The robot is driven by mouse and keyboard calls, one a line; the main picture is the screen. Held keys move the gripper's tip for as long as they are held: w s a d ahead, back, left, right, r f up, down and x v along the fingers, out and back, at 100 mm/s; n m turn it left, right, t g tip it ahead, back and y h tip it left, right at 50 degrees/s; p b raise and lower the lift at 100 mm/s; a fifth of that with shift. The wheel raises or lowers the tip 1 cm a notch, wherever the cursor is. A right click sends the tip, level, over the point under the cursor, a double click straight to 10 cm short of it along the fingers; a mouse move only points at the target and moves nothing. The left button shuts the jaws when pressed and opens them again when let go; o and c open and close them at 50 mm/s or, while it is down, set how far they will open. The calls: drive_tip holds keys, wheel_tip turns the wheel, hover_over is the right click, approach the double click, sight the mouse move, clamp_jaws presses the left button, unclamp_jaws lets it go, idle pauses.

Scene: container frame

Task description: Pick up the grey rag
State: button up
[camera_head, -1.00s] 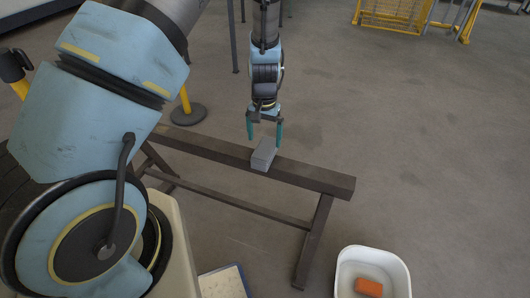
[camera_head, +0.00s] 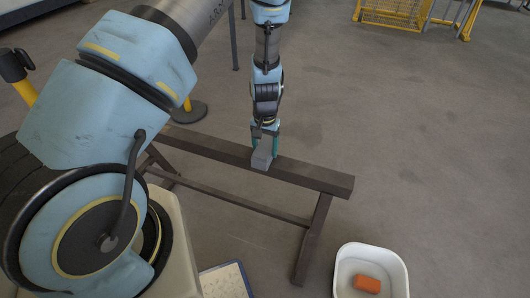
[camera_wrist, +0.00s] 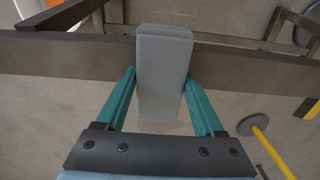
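The grey rag looks like a grey block (camera_head: 262,160) lying across a dark beam (camera_head: 318,178). In the wrist view the block (camera_wrist: 162,80) is in the middle, over the beam (camera_wrist: 60,55). My gripper (camera_head: 265,142) is right above the beam at the block, pointing down. In the wrist view its two teal fingers (camera_wrist: 160,75) are on either side of the block, with narrow gaps along them. The fingertips are close to the block's sides; firm contact does not show. The block still rests on the beam.
A white tub (camera_head: 343,272) with an orange item (camera_head: 367,284) stands on the floor at the lower right. A flat board (camera_head: 226,281) lies at the bottom. A yellow post base (camera_head: 190,112) and a yellow barrier (camera_head: 395,12) stand behind. The floor at right is clear.

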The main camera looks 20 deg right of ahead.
sight(265, 147)
drive_tip(key=c, duration=0.9)
drive_tip(key=shift+c, duration=0.2)
drive_tip(key=shift+r, duration=0.1)
wheel_tip(265, 147, up, 10)
drive_tip(key=shift+f+b, duration=0.1)
drive_tip(key=shift+b, duration=0.75)
